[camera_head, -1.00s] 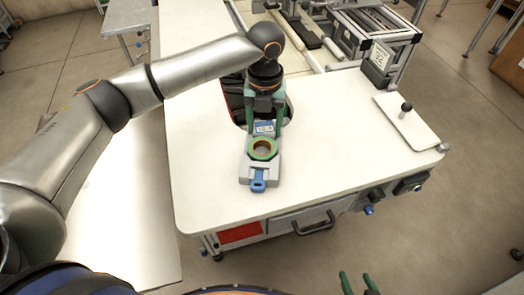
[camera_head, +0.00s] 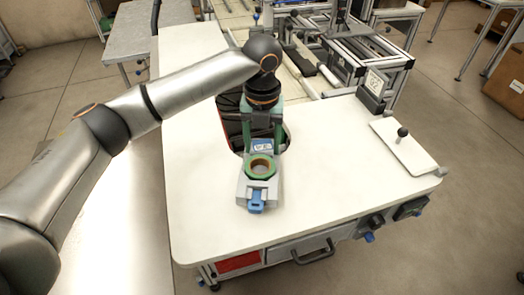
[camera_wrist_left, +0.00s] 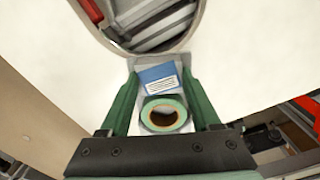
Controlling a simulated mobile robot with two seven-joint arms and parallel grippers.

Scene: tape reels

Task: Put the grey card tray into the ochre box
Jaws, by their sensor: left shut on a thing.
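The grey card tray (camera_head: 272,188) is at the front of the white table, below my left gripper (camera_head: 263,145). It bears a blue card (camera_head: 262,146), a green tape ring (camera_head: 260,167) and a blue tab at its near end. My left gripper is shut on the tray, with its green fingers along the tray's far part. The wrist view shows the card (camera_wrist_left: 160,76) and ring (camera_wrist_left: 164,114) between the fingers (camera_wrist_left: 163,90). I cannot tell whether the tray touches the table. A brown box (camera_head: 507,85) stands at the right edge; I cannot tell if it is the ochre box. My right gripper is out of view.
A dark oval opening (camera_head: 232,125) with red inside lies in the white table (camera_head: 340,160) behind the tray. A white plate with a black knob (camera_head: 402,133) is at the table's right. Metal frames stand behind. The table's middle right is clear.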

